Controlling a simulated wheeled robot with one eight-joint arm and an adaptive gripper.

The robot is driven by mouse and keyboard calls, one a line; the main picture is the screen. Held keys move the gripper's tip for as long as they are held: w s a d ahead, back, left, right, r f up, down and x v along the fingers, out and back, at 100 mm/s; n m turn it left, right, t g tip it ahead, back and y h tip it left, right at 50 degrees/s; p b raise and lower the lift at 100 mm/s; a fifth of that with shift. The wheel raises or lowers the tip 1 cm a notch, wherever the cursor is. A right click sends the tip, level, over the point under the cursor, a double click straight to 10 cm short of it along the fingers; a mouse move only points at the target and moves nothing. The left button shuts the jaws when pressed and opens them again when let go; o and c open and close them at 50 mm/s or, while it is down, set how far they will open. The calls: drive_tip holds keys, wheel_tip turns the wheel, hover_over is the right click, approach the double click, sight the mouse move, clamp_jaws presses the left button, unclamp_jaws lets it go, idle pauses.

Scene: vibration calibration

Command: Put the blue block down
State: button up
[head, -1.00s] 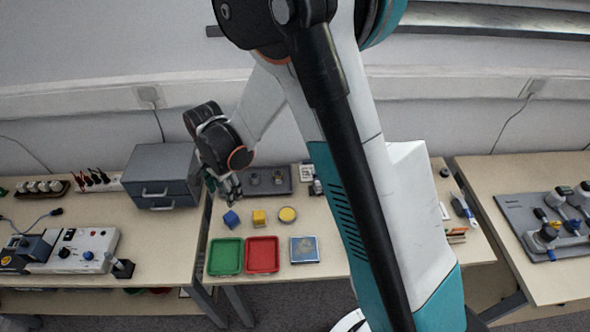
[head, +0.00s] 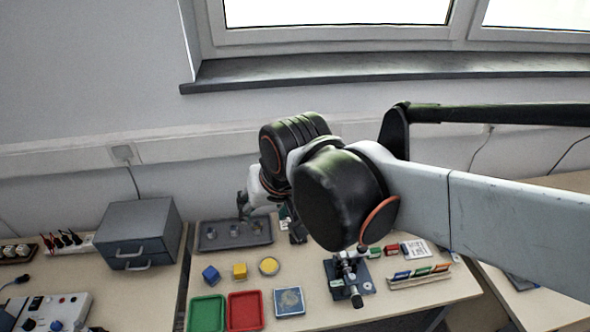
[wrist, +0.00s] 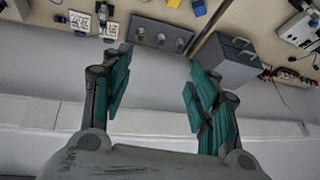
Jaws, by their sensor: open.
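The blue block (head: 210,273) sits on the table at the left, left of a yellow block (head: 240,270). It stands behind the green tray (head: 207,314), apart from it. My gripper (head: 243,206) is at the back of the table, near the grey holder plate, clear of the blue block. In the wrist view my gripper (wrist: 158,78) is open with nothing between its teal fingers. The blue block (wrist: 199,7) shows at the top edge there, beyond the fingers.
A grey holder plate (head: 218,241) is at the back. A grey drawer box (head: 138,232) stands on the left table. The wall is close behind.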

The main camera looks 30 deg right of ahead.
drive_tip(key=s+n, duration=0.1)
drive_tip(key=s+d+n+t, duration=0.1)
drive_tip(key=s, duration=0.1)
drive_tip(key=s+d, duration=0.1)
drive_tip(key=s, duration=0.1)
drive_tip(key=shift+s+d+r+n+t, duration=0.2)
drive_tip(key=shift+d+r+n+t, duration=0.1)
drive_tip(key=shift+n, duration=0.1)
drive_tip(key=shift+o, duration=0.5)
idle(0.6)
